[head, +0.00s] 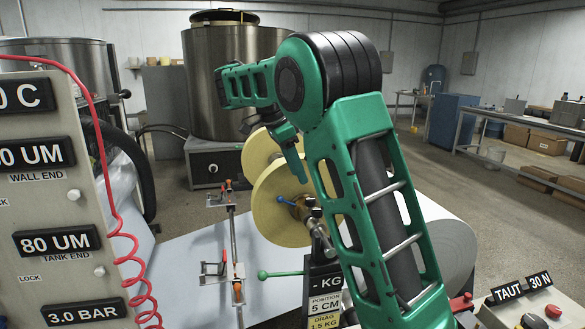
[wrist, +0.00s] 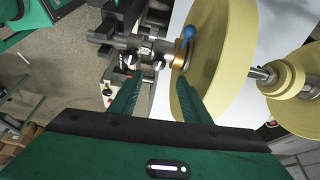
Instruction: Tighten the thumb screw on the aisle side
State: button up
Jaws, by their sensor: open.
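In the wrist view, my gripper (wrist: 158,76) is open, with its two green fingers pointing toward a metal clamp block (wrist: 145,46) on a shaft. Small pale screw-like parts (wrist: 158,64) show on the clamp's near side, beyond the fingertips; I cannot tell which is the aisle-side thumb screw. Nothing is visibly held. A brass collar (wrist: 181,56) and a blue-knobbed lever (wrist: 188,36) sit right of the clamp, against a cream disc (wrist: 225,60). In the head view, my gripper (head: 294,164) hangs above the blue lever (head: 286,201), and my arm hides part of the clamp.
Cream discs (head: 270,200) stand close beside my gripper. A large white roll (head: 452,240) lies behind my arm. A display panel (head: 45,190) with a red coiled hose (head: 118,235) stands left. A weight post (head: 323,290) stands below. Open floor lies right.

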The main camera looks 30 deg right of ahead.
jog(key=shift+v, duration=0.85)
jog(key=shift+f, duration=0.1)
jog(key=s+d+f+n+y, duration=0.1)
jog(key=s+d+f+n, duration=0.2)
jog(key=s, duration=0.5)
jog(key=s+d+n+y, duration=0.1)
jog(key=s+d+n, duration=0.2)
jog(key=s+d, duration=0.45)
jog(key=s+a+f+n+y, duration=0.1)
jog(key=s+a+f+n, duration=0.3)
jog(key=s, duration=0.7)
jog(key=s+a+f+n+y, duration=0.1)
jog(key=s+a+f+n, duration=0.3)
jog(key=s, duration=0.7)
notch_tip(320, 180, down, 4)
jog(key=a, duration=0.2)
jog(key=shift+a+f+t+y, duration=0.2)
jog(key=shift+a+t+y, duration=0.05)
jog(key=shift+t+y, duration=0.15)
jog(key=shift+s, duration=0.1)
